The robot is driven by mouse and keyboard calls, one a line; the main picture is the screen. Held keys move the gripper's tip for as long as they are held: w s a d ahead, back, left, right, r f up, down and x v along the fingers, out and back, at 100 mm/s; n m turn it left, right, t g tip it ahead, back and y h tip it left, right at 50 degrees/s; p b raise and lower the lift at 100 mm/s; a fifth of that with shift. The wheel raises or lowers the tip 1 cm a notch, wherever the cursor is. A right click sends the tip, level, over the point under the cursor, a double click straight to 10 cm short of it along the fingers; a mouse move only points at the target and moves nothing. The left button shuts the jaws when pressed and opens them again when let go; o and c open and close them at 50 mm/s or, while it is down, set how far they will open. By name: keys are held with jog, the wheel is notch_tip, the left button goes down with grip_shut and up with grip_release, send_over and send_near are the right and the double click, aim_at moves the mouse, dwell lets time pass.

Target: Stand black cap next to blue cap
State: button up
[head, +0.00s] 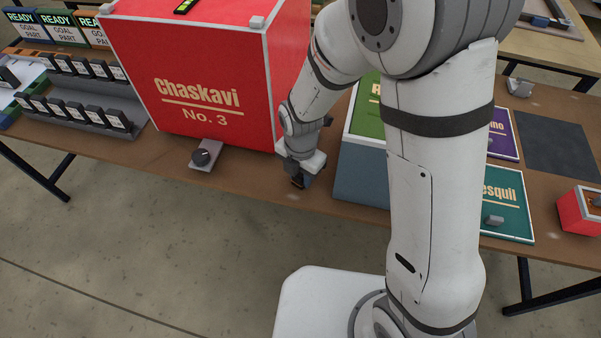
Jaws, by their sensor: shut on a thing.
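My gripper (299,180) points down over the brown table near its front edge, between the red box and a blue-grey box with a green top. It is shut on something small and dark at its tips. The thing is too small and too covered by the fingers for me to tell whether it is the black cap. I cannot make out a blue cap; my arm covers part of the table.
The red "Chaskavi No. 3" box (200,80) stands left of my gripper, with a grey dial block (206,155) before it. The blue-grey box (362,176) is close on the right. A teal panel (515,222) and small red box (580,212) lie further right.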

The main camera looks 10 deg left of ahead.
jog(key=shift+f, duration=0.2)
jog(key=o, duration=1.1)
jog(key=shift+o, duration=0.2)
jog(key=shift+r, duration=0.1)
notch_tip(320, 180, up, 8)
jog(key=shift+f+p, duration=0.1)
jog(key=shift+p, duration=0.3)
jog(key=shift+s+f, duration=0.1)
jog(key=shift+s, duration=0.05)
